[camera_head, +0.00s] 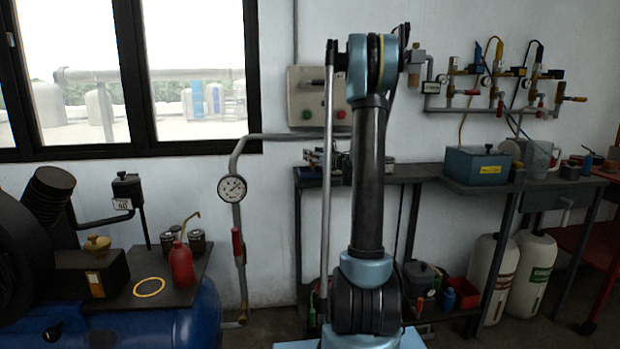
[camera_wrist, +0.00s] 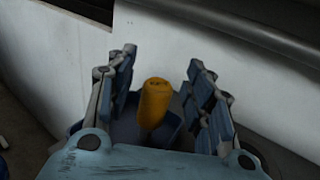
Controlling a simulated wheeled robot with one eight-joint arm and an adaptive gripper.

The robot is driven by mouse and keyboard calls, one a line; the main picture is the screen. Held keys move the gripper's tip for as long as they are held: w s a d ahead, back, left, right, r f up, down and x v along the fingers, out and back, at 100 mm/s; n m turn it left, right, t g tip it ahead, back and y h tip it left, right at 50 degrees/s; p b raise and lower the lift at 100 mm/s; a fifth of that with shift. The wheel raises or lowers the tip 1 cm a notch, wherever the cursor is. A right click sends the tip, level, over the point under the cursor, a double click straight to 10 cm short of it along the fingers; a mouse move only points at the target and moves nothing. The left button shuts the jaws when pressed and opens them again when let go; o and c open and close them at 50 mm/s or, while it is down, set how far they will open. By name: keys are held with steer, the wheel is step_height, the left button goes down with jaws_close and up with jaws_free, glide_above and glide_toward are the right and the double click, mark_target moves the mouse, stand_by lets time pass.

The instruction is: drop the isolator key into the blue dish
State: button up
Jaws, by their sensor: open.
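In the wrist view my gripper (camera_wrist: 161,62) is open, with one blue-grey finger on each side. An orange-yellow rounded piece (camera_wrist: 154,102), which looks like the handle of the isolator key, shows between the fingers with gaps on both sides. A dark blue rounded shape (camera_wrist: 126,132) lies around its lower end and may be the blue dish. My gripper body hides its near part, so I cannot tell whether the piece is inside it. In the head view my arm stands upright in the middle, and I cannot make out the key or the dish there.
A workbench (camera_head: 430,174) runs along the white wall, bearing a teal box (camera_head: 477,166) and a clear jug (camera_head: 538,158). A pressure gauge (camera_head: 232,188) on a pipe stands left of my arm. A blue compressor tank (camera_head: 180,318) is at lower left.

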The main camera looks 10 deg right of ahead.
steer(key=v, duration=1.2)
steer(key=shift+f, duration=0.1)
